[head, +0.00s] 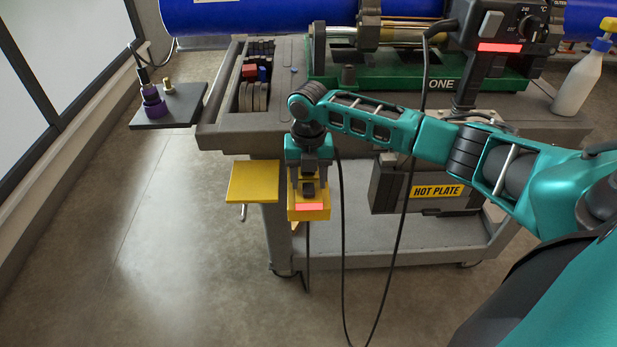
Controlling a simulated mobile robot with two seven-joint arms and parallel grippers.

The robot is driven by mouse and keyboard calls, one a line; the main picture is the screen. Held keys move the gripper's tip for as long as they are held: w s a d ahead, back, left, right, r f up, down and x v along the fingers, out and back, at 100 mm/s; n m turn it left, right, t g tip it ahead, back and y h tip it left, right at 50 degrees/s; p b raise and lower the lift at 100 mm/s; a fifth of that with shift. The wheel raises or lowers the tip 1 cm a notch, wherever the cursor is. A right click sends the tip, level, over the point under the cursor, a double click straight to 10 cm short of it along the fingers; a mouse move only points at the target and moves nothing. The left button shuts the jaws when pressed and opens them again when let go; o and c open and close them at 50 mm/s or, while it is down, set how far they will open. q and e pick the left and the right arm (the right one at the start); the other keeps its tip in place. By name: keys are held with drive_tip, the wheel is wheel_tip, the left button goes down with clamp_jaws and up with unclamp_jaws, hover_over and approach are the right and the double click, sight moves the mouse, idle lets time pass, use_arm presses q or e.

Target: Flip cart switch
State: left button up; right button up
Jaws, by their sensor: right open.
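The cart (222,135) is grey and stands ahead of me. A yellow switch box (321,213) hangs at its front side, with a black switch (309,188) and a lit red strip on its face. My right gripper (309,180) points down at this box, its fingers apart on either side of the black switch. I cannot tell whether a finger touches the switch or the box. The gripper partly hides the top of the box. My left gripper is not in view.
A yellow plate (252,181) sticks out left of the box. A side shelf (165,108) holds small purple and brass parts. The green fusion machine (400,75), a spray bottle (580,80) and a hot plate case (385,190) are on the cart. Black cables hang in front.

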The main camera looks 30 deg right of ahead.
drive_tip(key=shift+c, duration=0.5)
clamp_jaws()
drive_tip(key=t+p, duration=0.1)
drive_tip(key=p, duration=0.2)
drive_tip(key=r+t+h+p, duration=0.1)
drive_tip(key=p, duration=0.2)
drive_tip(key=shift+s+a+h, duration=0.2)
drive_tip(key=shift+s+h, duration=0.1)
drive_tip(key=shift+s, duration=0.1)
drive_tip(key=shift+f+t+p, duration=0.25)
drive_tip(key=shift+t+p, duration=0.2)
drive_tip(key=shift+t, duration=0.15)
drive_tip(key=shift+c, duration=0.6)
unclamp_jaws()
drive_tip(key=shift+o, duration=1.1)
drive_tip(key=shift+a, duration=0.1)
